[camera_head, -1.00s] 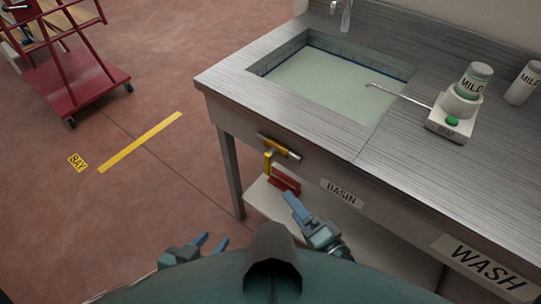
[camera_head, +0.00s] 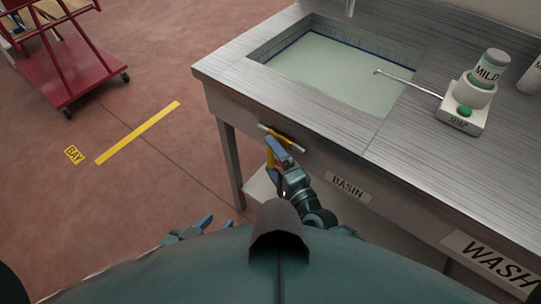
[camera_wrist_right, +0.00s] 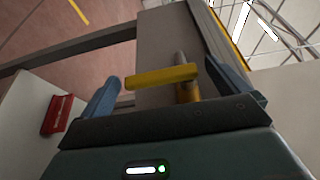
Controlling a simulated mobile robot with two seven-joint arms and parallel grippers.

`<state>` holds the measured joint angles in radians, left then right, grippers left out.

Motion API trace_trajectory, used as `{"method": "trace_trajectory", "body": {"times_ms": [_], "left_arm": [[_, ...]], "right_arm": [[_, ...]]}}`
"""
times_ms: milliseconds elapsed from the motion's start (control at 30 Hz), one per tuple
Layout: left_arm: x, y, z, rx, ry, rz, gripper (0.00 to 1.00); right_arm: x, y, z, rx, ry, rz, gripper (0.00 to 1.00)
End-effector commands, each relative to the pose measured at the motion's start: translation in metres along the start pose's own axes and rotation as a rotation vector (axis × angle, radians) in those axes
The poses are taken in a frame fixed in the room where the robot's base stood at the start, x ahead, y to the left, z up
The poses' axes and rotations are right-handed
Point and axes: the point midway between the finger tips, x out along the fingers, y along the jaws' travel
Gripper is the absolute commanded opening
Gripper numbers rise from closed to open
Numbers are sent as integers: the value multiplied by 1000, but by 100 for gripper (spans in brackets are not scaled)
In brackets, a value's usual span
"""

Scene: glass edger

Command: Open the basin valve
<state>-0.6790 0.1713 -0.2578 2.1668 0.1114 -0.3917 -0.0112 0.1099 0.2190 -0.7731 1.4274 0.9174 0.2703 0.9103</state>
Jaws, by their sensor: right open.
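The basin valve is a yellow lever (camera_head: 270,154) on a brass and steel pipe fitting (camera_head: 284,137) at the front panel below the basin (camera_head: 340,72). In the right wrist view the yellow lever (camera_wrist_right: 160,77) lies crosswise between the two blue fingers, with the brass stem (camera_wrist_right: 187,91) near the right finger. My right gripper (camera_wrist_right: 168,95) is open around the lever; I cannot tell whether a finger touches it. In the head view the right gripper (camera_head: 280,151) partly covers the valve. My left gripper (camera_head: 213,223) is open and empty, low over the floor, partly hidden by my body.
A red object (camera_wrist_right: 57,114) sits on the white lower shelf. A table leg (camera_head: 231,165) stands left of the valve. A red cart (camera_head: 66,70) is far left; the floor between is clear.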

Motion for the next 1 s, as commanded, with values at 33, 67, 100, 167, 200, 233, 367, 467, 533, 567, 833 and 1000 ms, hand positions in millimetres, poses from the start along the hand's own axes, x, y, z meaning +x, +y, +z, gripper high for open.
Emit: {"method": "trace_trajectory", "body": {"times_ms": [33, 67, 100, 167, 200, 233, 367, 467, 533, 567, 833, 1000], "left_arm": [[0, 0, 1, -1, -1, 0, 36], [0, 0, 1, -2, -1, 1, 36], [0, 0, 1, -2, -1, 1, 36], [0, 0, 1, -3, -1, 1, 36], [0, 0, 1, -3, -1, 1, 36], [0, 0, 2, -3, -2, 1, 36], [0, 0, 2, -4, -2, 1, 36], [0, 0, 2, -4, -3, 1, 36], [0, 0, 2, -4, -3, 1, 36], [0, 0, 2, -4, -3, 0, 36], [0, 0, 2, -3, -3, 0, 36], [0, 0, 2, -3, -3, 0, 36]], "right_arm": [[6, 0, 0, 0, 0, 0, 100], [8, 0, 0, 1, 0, -1, 100], [11, 0, 0, 1, 0, -1, 100], [13, 0, 0, 1, 0, 1, 100], [14, 0, 0, 1, 0, 1, 100], [14, 0, 0, 1, 0, 1, 100], [14, 0, 0, 0, 0, 1, 100], [14, 0, 0, 0, 0, 1, 99], [14, 0, 0, 0, 0, 1, 93], [14, 0, 0, 0, 0, 1, 91], [14, 0, 0, 0, 0, 1, 69], [14, 0, 0, 0, 0, 1, 55]]}}
